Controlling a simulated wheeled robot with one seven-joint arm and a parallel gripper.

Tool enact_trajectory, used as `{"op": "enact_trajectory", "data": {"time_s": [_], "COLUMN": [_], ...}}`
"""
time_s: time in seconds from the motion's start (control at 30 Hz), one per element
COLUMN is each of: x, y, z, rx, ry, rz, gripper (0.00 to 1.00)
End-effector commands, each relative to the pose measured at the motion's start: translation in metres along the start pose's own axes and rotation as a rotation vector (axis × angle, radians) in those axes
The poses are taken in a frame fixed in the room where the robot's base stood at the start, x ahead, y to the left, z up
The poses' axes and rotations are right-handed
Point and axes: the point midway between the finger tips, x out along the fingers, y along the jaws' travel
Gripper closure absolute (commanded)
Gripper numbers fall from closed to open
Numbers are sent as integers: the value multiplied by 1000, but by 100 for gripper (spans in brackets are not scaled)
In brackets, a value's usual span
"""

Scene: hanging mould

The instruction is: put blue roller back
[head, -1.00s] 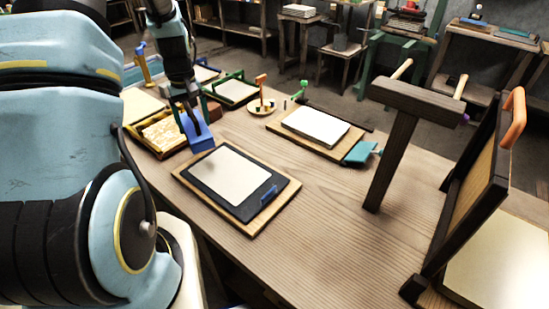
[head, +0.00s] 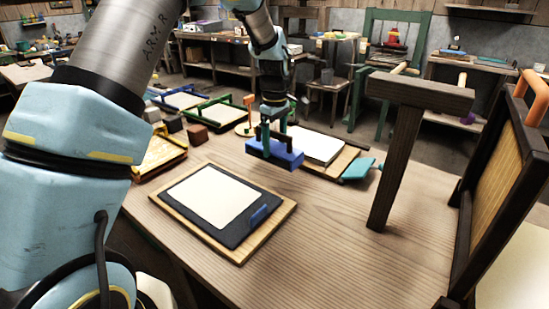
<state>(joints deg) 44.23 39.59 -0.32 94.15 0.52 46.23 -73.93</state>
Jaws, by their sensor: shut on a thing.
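My gripper (head: 274,128) is shut on the blue roller (head: 274,153). The roller is a blue block-like piece held level above the table. It hides part of the boards behind it.
A dark board with a cream sheet (head: 215,197) and a small blue tab lies in front. A white-sheet board (head: 318,145) with a teal piece (head: 357,168) lies behind. A yellow tray (head: 160,155) is at left. A framed panel (head: 500,180) stands at right. The table's right-centre is clear.

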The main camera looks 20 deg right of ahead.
Motion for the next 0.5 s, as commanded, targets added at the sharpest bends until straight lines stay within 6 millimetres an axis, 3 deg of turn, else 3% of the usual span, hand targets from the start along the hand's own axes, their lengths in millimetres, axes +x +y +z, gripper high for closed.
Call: {"op": "enact_trajectory", "data": {"time_s": [0.5], "x": [46], "y": [0], "z": [0], "rx": [1], "ry": [-1], "rz": [1], "gripper": [67]}}
